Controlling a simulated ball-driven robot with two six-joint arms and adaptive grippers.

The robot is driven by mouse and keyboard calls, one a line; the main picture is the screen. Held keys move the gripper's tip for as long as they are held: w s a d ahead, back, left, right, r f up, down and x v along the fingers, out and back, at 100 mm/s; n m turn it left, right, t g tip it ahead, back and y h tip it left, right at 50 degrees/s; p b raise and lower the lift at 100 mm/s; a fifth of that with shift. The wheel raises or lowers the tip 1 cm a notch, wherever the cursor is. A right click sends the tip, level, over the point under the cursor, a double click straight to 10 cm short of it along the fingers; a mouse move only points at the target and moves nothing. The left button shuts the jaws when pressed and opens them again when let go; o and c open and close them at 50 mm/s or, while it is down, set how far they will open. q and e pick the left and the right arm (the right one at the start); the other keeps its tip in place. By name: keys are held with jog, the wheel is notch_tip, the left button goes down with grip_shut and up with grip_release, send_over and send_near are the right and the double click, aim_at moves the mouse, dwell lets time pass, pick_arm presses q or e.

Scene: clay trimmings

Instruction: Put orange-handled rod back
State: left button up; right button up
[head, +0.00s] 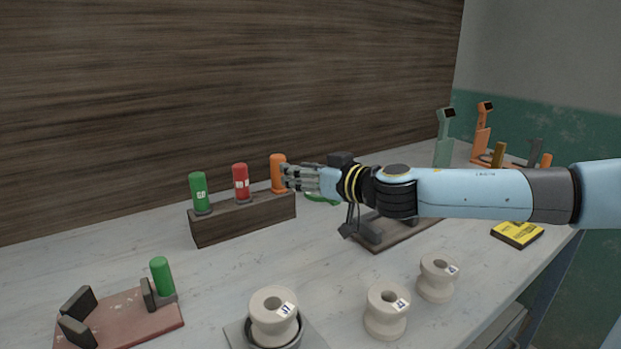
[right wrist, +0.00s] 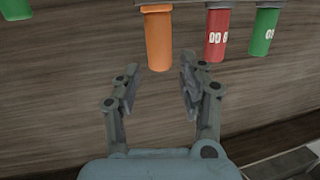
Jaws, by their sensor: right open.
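The orange-handled rod (head: 277,172) stands upright at the right end of a dark wooden rack (head: 245,217). Its orange handle also shows in the right wrist view (right wrist: 158,38). My right gripper (head: 286,178) is at the handle's right side, partly overlapping it in the head view. In the right wrist view its fingers (right wrist: 157,85) are spread and empty, and the handle lies just beyond the fingertips, in line with the gap. Any contact cannot be told. My left gripper is out of view.
A red handle (head: 240,183) and a green handle (head: 200,192) stand in the same rack. Another green handle (head: 161,277) stands on a reddish board (head: 125,325). Pale spools (head: 386,312) stand in front. A yellow box (head: 517,234) lies at right.

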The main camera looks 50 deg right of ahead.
jog(key=shift+s+a+r, duration=0.1)
jog(key=shift+s+r, duration=0.1)
jog(key=shift+s, duration=1.15)
jog(key=shift+p, duration=0.3)
